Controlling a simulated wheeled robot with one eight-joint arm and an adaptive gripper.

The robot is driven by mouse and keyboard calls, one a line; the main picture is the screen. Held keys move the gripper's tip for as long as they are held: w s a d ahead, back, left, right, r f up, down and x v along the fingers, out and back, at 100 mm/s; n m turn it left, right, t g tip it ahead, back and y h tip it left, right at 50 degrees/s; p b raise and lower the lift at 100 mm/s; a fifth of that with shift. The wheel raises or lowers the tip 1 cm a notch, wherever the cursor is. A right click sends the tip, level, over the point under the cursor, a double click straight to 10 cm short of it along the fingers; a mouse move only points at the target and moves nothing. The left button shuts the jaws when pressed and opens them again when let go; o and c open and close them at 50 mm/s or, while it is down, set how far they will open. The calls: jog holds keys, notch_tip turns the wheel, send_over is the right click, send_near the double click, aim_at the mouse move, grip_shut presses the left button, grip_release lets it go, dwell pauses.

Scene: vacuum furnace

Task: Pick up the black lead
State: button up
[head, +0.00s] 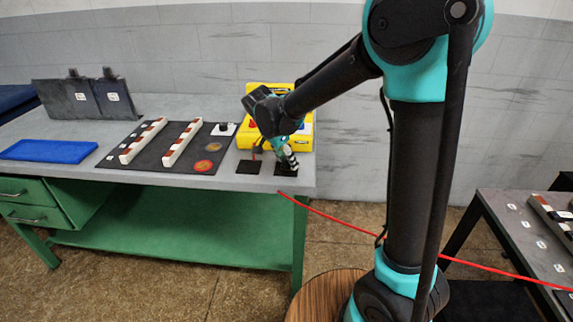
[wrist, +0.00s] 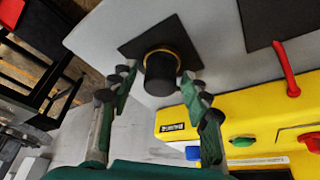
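The black lead (wrist: 161,72) shows in the wrist view as a short black cylinder with a gold-coloured ring, on a dark square pad (wrist: 133,48). My gripper (wrist: 158,82) is open. One finger is to the left of the lead and the other to its right, with gaps showing on both sides. In the head view my gripper (head: 287,152) is low over the front right corner of the grey workbench (head: 225,178). There the gripper and arm largely hide the lead.
A yellow instrument box (head: 299,134) stands just behind the gripper. A red lead (wrist: 287,70) stands close by on another dark pad (head: 248,167). A black mat with two striped bars (head: 182,143) is to the left. A red cable (head: 340,219) runs from the bench edge rightward.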

grip_shut()
jog(key=shift+r, duration=0.1)
